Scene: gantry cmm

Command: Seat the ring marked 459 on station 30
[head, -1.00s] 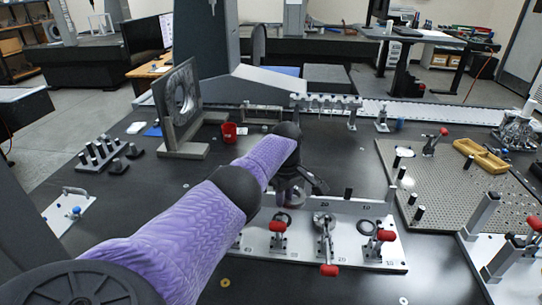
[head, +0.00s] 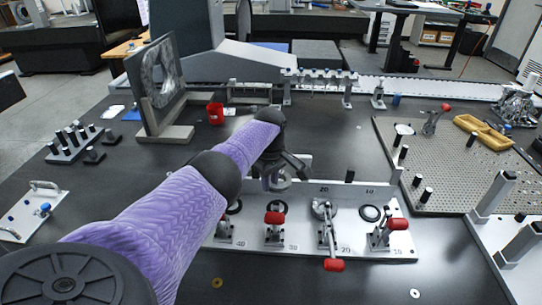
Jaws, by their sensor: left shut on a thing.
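My left gripper (head: 279,175) reaches in over the back edge of the station plate (head: 312,245). It is shut on a silver ring (head: 280,184), held behind the station 30 clamp (head: 274,230); its marking is too small to read. The gripper partly hides the ring, and I cannot tell the exact gap to the plate. Station 30 has a red-handled clamp with its handle up. Station 20 (head: 323,210) holds a metal part, and its red handle lies toward the front. Dark rings show at station 10 (head: 370,213) and station 40 (head: 234,207). My right gripper is out of view.
A red cup (head: 215,113) and an upright framed plate (head: 157,85) stand behind on the left. A perforated plate (head: 455,165) with posts and a yellow tray (head: 484,131) lies to the right. A brass washer (head: 217,283) lies in front. The black table between is mostly clear.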

